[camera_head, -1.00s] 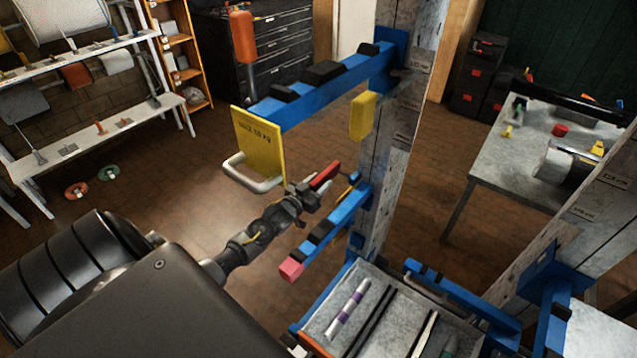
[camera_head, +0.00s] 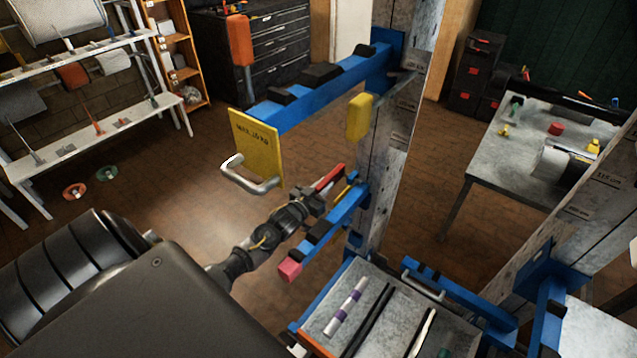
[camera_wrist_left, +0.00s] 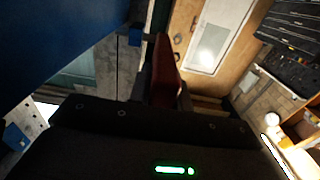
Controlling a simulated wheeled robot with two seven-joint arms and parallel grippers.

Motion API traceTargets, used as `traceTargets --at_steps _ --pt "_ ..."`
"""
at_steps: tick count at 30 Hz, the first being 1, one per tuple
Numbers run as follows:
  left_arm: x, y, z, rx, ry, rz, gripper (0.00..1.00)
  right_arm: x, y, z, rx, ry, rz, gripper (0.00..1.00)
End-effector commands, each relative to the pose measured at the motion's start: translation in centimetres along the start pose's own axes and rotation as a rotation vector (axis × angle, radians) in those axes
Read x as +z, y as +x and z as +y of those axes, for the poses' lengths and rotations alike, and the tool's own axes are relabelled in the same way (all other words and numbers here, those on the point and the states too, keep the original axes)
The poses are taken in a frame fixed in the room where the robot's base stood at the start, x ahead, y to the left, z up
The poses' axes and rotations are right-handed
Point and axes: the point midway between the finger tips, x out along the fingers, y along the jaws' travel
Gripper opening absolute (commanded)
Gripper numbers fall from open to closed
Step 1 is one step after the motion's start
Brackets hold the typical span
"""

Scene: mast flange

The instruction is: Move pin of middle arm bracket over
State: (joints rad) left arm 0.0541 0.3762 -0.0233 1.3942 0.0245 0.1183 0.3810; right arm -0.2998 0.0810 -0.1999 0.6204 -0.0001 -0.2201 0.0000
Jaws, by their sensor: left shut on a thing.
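The middle arm bracket (camera_head: 328,232) is a short blue arm with dark pads and a pink end, fixed low on the grey mast (camera_head: 388,150). My left gripper (camera_head: 324,187) is beside and just above it, near the mast. It is shut on a red piece, likely the pin's grip (camera_head: 331,177). The red piece also shows upright between the fingers in the left wrist view (camera_wrist_left: 165,72). The pin's shaft and its hole cannot be made out. My right gripper is not in view.
Below is a grey tray (camera_head: 318,322) with rods. Open floor lies left of the mast.

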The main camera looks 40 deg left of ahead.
Motion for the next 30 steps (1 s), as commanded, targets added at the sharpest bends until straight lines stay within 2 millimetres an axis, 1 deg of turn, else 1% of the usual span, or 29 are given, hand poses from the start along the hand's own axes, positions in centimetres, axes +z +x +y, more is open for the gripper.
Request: traceTargets --at_steps 5,6,10,17,20,23,26,30 --pt "0.0 0.0 -0.1 0.001 0.001 -0.001 0.00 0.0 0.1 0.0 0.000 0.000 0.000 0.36" --pt "0.0 0.0 -0.1 0.001 0.001 -0.001 0.25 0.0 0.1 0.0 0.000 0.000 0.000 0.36" --pt "0.0 0.0 -0.1 0.001 0.001 -0.001 0.42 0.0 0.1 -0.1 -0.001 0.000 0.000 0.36" --pt "0.0 0.0 -0.1 0.001 0.001 0.000 0.42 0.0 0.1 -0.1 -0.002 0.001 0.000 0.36" --pt "0.1 -0.3 -0.1 0.001 0.001 0.000 0.42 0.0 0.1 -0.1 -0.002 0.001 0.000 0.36" --pt "0.2 -1.4 -0.1 0.001 0.001 -0.001 0.42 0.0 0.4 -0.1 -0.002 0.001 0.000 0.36" --pt "0.3 -3.2 -0.1 0.001 0.002 -0.002 0.42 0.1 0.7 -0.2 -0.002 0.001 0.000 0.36" --pt "0.3 -6.2 0.0 0.002 0.002 -0.002 0.42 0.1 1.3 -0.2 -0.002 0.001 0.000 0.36"
